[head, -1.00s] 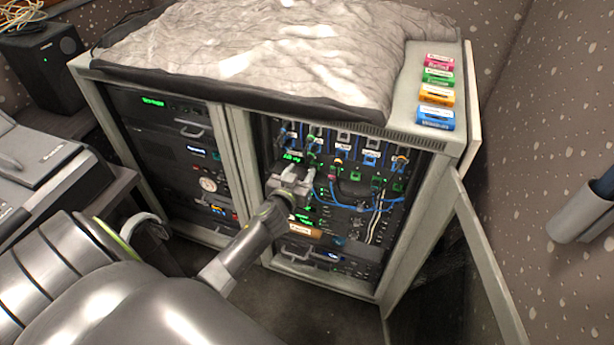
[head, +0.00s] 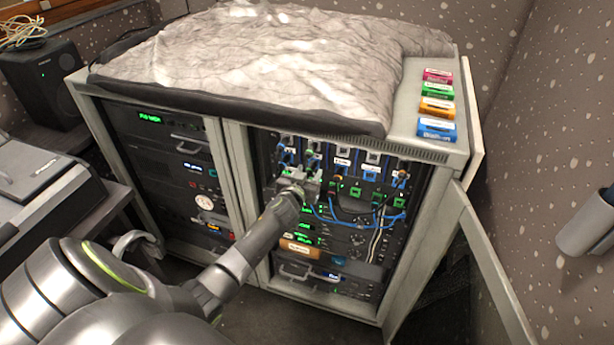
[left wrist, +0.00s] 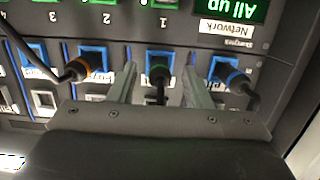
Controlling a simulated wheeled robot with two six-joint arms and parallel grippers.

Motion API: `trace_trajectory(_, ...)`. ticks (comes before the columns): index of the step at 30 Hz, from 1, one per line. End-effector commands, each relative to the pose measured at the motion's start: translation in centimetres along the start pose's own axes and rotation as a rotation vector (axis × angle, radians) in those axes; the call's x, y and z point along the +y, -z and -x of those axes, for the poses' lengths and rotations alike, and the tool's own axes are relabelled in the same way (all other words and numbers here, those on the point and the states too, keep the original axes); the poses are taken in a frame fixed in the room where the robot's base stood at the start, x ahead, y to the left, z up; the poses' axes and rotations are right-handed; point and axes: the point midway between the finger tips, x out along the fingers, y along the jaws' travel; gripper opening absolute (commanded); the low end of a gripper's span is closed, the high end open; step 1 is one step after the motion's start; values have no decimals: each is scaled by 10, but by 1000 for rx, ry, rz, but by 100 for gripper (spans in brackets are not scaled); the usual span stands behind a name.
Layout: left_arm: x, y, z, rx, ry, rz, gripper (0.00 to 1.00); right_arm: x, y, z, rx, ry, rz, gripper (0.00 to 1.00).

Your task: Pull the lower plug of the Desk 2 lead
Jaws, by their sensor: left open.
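The open rack bay in the head view holds upper ports with leads and a lower row of ports (head: 355,192). My left gripper (head: 300,180) reaches into the left end of this lower area and hides part of it. In the left wrist view the panel appears upside down. An orange-ringed plug (left wrist: 82,67) is to the left and a blue-ringed plug (left wrist: 232,75) to the right, both outside the fingers. I cannot read which lead is Desk 2. My right gripper is not seen.
Blue and white cables (head: 375,222) hang in loops right of my gripper. The open rack door (head: 495,265) stands at the right. A grey cover (head: 270,50) and several coloured labelled blocks (head: 437,108) lie on top. An orange label (head: 298,246) is below.

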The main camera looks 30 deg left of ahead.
Motion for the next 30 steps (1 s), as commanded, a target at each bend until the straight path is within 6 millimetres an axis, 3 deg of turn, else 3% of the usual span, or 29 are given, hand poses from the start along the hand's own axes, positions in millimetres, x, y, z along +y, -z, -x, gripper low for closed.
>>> trace_trajectory(1,0,0,0,0,0,0,45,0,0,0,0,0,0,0)
trace_trajectory(11,0,0,0,0,0,0,1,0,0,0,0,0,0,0)
trace_trajectory(22,0,0,3,0,-1,0,0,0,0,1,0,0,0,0)
trace_trajectory(30,0,-3,16,0,-1,0,0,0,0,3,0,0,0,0)
